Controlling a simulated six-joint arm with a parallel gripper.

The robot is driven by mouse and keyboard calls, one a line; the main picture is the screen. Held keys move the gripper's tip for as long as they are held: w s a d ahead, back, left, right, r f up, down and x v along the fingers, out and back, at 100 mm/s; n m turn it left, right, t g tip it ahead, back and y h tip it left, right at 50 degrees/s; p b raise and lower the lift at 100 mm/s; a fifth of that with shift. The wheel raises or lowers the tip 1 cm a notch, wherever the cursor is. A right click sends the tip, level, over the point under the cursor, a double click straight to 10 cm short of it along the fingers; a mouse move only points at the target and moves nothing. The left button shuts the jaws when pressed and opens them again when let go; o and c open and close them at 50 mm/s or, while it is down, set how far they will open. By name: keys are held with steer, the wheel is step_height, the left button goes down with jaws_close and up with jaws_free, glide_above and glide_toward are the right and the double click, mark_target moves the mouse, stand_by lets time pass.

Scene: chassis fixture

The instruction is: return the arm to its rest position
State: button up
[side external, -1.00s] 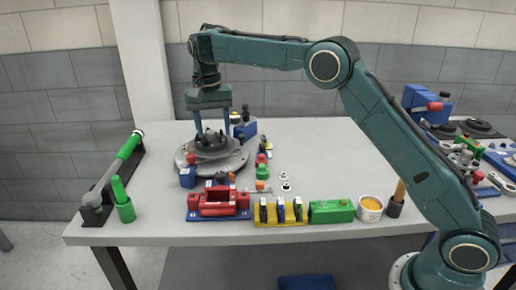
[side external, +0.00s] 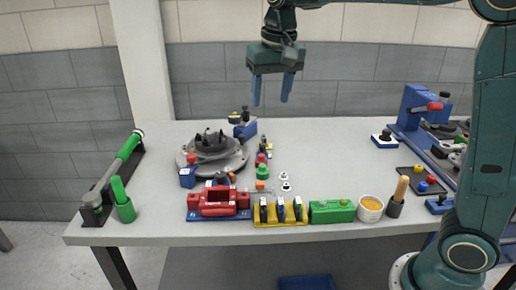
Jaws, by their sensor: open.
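My gripper (side external: 271,88) hangs above the table, its two blue fingers pointing down and apart, with nothing between them. It is well clear of the table top and up and to the right of the round grey chassis fixture (side external: 232,166). My arm rises from its base at the lower right and runs out of the top of the picture. The dark part on the fixture (side external: 209,141) stands uncovered.
On the table (side external: 340,160) are a red fixture (side external: 218,210), a yellow rack (side external: 281,222), a green block (side external: 332,217) and a cup with orange contents (side external: 371,209). A green-handled tool (side external: 128,146) lies at the left. A blue fixture (side external: 414,104) stands at the right. The table's middle is mostly clear.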

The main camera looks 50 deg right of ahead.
steer(key=s+f+n+t, duration=0.1)
steer(key=s+f+n, duration=0.1)
steer(key=s, duration=1)
steer(key=s+f+n+t, duration=0.2)
steer(key=s+f+n, duration=0.1)
steer(key=s, duration=1)
steer(key=shift+d+f+t+y, duration=0.3)
steer(key=shift+f+y, duration=0.1)
steer(key=shift+f, duration=0.35)
